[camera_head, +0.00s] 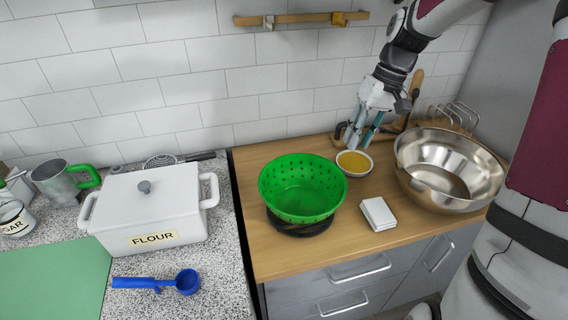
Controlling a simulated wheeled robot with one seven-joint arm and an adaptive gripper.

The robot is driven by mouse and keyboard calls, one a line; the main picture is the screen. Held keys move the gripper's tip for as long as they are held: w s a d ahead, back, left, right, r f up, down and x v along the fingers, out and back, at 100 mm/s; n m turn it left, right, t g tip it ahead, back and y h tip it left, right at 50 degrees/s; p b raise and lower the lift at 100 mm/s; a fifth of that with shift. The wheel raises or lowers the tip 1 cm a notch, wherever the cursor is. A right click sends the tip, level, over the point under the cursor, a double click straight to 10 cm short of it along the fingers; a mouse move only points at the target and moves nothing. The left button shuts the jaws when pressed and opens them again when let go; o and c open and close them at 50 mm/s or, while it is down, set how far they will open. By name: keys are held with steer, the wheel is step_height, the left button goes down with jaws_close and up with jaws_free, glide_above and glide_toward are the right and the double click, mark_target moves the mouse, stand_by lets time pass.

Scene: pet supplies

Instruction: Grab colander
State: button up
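The green colander (302,190) sits upright on a dark round base (300,229) on the wooden counter. It has small holes around its wall and looks empty. My gripper (360,143) is behind and to the right of the colander, above the back of the counter near a small bowl. It points down, and its two fingers are apart with nothing seen between them. It does not touch the colander.
A small bowl of yellow contents (354,163) stands just right of the colander. A large metal bowl (450,165), stacked white cloths (378,214) and a wire rack (462,115) are further right. A white flour pot (150,205) and blue scoop (187,282) are left. A wall rail (300,18) is above.

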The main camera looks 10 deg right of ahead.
steer(key=w+d+f+y, duration=0.2)
steer(key=w+d+f, duration=0.1)
steer(key=f, duration=0.1)
steer(key=p, duration=0.1)
glide_above(336, 180)
steer(key=d, duration=0.2)
step_height(336, 180, down, 7)
steer(key=shift+d+p+x, duration=0.2)
steer(key=shift+p+x, duration=0.1)
steer(key=shift+x, duration=1.1)
steer(key=shift+d+p+x, duration=0.15)
steer(key=shift+p+x, duration=0.15)
steer(key=shift+x, duration=1.15)
steer(key=shift+w+f, duration=0.2)
steer(key=shift+f, duration=0.25)
jaws_close()
